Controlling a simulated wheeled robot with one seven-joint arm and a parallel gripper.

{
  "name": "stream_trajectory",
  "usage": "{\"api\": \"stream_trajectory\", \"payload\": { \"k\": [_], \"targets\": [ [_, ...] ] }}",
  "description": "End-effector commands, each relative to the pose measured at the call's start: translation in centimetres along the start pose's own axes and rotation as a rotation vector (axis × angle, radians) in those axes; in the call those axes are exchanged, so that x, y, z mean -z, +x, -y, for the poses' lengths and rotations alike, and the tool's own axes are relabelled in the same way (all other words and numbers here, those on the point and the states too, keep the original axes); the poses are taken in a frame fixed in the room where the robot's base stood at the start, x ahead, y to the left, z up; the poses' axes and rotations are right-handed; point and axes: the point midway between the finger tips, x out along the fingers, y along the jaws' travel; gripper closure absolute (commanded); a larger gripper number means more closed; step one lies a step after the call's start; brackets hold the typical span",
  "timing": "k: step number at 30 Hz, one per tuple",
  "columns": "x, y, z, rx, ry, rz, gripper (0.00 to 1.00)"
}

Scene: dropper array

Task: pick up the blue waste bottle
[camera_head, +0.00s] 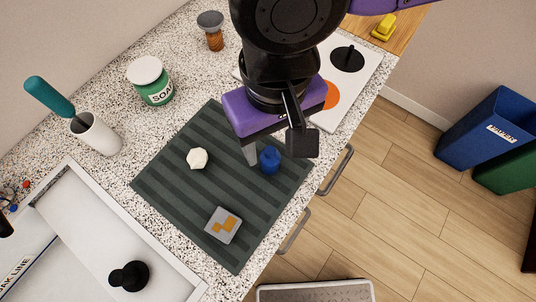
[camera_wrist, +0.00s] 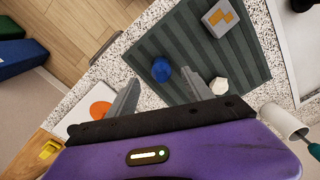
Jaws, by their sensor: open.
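The blue waste bottle (camera_head: 269,160) stands on the dark green striped mat (camera_head: 165,189), near the mat's right edge in the head view. In the wrist view the blue bottle (camera_wrist: 161,69) shows from above, beyond and between my fingers. My gripper (camera_head: 262,153) is above the mat, right by the bottle in the head view; in the wrist view its two grey fingers (camera_wrist: 165,95) are spread apart with nothing between them. The bottle appears free of the fingers; the exact height gap I cannot tell.
On the mat are a white faceted piece (camera_head: 197,158) and a grey tile with orange squares (camera_head: 223,225). A soap jar (camera_head: 151,82), a white cup with a teal brush (camera_head: 97,134) and a white tray (camera_head: 91,226) stand left. The counter's edge runs close to the bottle's right.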

Motion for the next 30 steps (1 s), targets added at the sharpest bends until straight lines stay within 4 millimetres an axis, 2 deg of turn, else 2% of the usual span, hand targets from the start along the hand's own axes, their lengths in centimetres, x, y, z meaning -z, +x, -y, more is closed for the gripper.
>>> {"api": "stream_trajectory", "payload": {
  "k": [10, 18, 28, 30],
  "targets": [
    [0.1, 3.4, 0.0, -0.006, 0.008, 0.006, 0.40],
    [0.5, 7.0, 0.1, -0.004, 0.009, 0.004, 0.40],
    [0.5, 7.6, 0.1, -0.003, 0.008, 0.003, 0.40],
    [0.5, 7.6, 0.1, -0.003, 0.008, 0.003, 0.54]
  ]
}}
